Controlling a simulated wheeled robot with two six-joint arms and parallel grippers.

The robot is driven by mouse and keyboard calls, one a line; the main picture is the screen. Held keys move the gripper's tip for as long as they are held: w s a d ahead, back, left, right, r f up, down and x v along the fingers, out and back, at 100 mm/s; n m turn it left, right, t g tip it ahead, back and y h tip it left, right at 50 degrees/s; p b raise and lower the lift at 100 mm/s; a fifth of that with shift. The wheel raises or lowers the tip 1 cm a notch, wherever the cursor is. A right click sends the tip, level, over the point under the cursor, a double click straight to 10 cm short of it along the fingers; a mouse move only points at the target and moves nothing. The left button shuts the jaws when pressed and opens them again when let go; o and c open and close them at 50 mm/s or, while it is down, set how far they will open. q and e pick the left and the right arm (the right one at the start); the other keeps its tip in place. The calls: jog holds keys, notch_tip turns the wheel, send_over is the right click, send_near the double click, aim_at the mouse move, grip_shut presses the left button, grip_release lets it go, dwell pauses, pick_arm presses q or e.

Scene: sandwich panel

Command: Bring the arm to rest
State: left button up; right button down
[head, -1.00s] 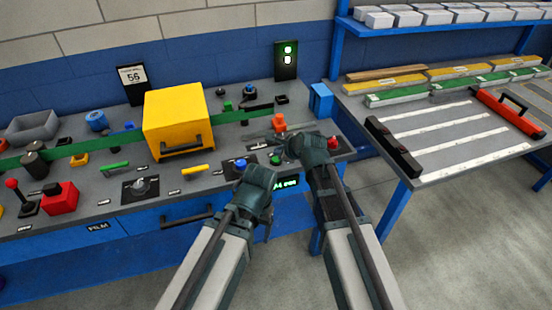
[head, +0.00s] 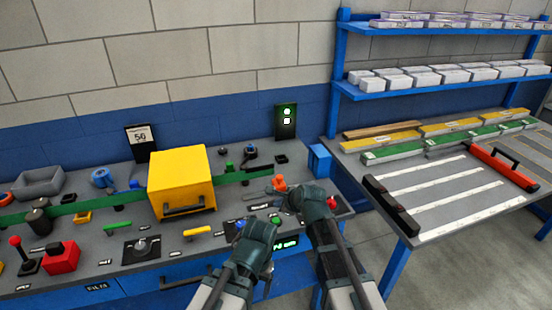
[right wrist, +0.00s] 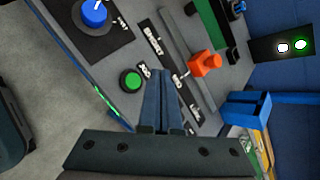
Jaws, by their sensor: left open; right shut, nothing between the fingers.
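My left gripper (head: 245,232) is low in the head view, over the front edge of the control panel (head: 88,238), near a blue knob. It is open; its fingers are mostly hidden behind its own body. My right gripper (head: 300,200) is just right of it and a little higher. In the right wrist view its two fingers (right wrist: 162,100) lie shut together with nothing between them. They point over the panel between a green button (right wrist: 131,80) and an orange knob (right wrist: 205,63). I cannot tell whether they touch the panel.
A yellow box-shaped cover (head: 180,178) with a handle stands mid-panel. A red block (head: 61,258) and a red-topped lever are at the left. A table (head: 440,190) with strips and a black-handled bar is at right, under blue shelves (head: 450,85). Open floor lies front right.

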jog(key=s+d+f+n+g+h, duration=0.2)
jog(key=s+d+f+n+g, duration=0.15)
jog(key=s+d+n, duration=0.6)
jog(key=s+d+f+n+g+h, duration=0.35)
jog(key=s+d+n, duration=0.35)
jog(key=s+n, duration=0.45)
jog(key=s+a+n+g, duration=0.1)
jog(key=s+a+n, duration=0.2)
jog(key=a, duration=0.8)
jog(key=shift+s+a+r+n, duration=0.15)
jog(key=shift+s+r+n, duration=0.2)
jog(key=shift+s, duration=0.6)
pick_arm(q)
grip_shut()
dwell(0.9)
